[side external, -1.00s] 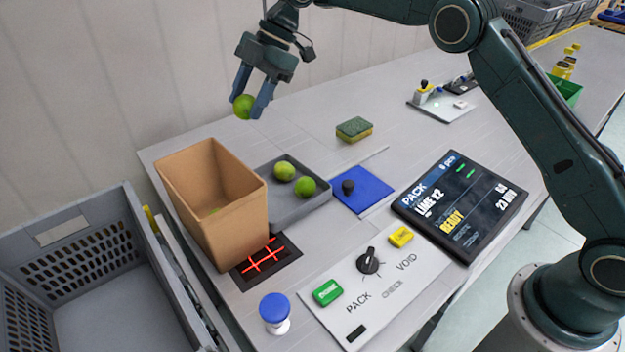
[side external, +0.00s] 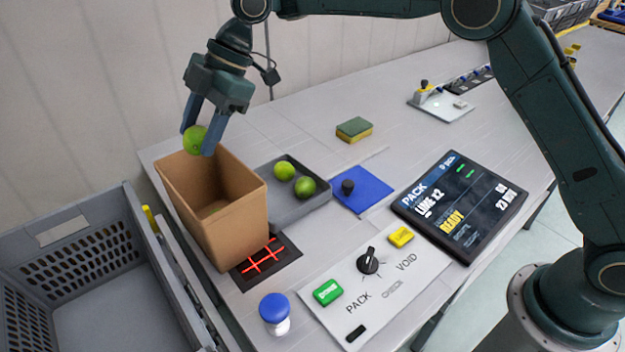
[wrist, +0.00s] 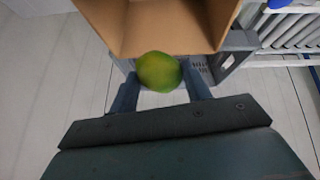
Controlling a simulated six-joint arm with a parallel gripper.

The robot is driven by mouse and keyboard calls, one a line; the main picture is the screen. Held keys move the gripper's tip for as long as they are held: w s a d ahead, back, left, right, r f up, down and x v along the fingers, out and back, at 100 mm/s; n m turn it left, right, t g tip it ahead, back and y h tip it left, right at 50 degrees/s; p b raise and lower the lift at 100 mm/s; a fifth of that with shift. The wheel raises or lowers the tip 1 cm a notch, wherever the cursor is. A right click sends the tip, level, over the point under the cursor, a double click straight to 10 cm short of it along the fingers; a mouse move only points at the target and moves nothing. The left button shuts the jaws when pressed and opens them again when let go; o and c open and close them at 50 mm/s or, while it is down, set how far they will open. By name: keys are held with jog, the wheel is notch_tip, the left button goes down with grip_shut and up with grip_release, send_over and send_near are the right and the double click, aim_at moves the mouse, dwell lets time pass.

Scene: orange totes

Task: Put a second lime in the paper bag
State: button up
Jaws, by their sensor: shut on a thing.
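My gripper (side external: 200,143) is shut on a green lime (side external: 195,139), which also shows between the fingers in the wrist view (wrist: 158,71). The open brown paper bag (side external: 233,215) stands upright at the left end of the table. In the side view the held lime overlaps the bag's back rim; in the wrist view it is at the near edge of the bag's mouth. A bit of green shows low inside the bag, mostly hidden. Two more limes, one behind (side external: 284,171) and one in front (side external: 305,187), lie in the grey tray (side external: 313,207).
A grey crate (side external: 75,240) stands left of the table. A blue mat (side external: 372,192) with a dark knob, a sponge (side external: 354,130), a screen reading LIME X2 and READY (side external: 460,208), a button panel (side external: 345,310) and a blue-topped button (side external: 274,308) are on the table.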

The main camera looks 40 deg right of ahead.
jog(key=shift+f, duration=0.2)
jog(key=shift+f, duration=2.7)
jog(key=o, duration=1)
jog(key=shift+o, duration=0.2)
jog(key=v, duration=1.3)
jog(key=shift+d+r, duration=0.15)
jog(key=shift+r, duration=0.15)
jog(key=shift+s, duration=0.1)
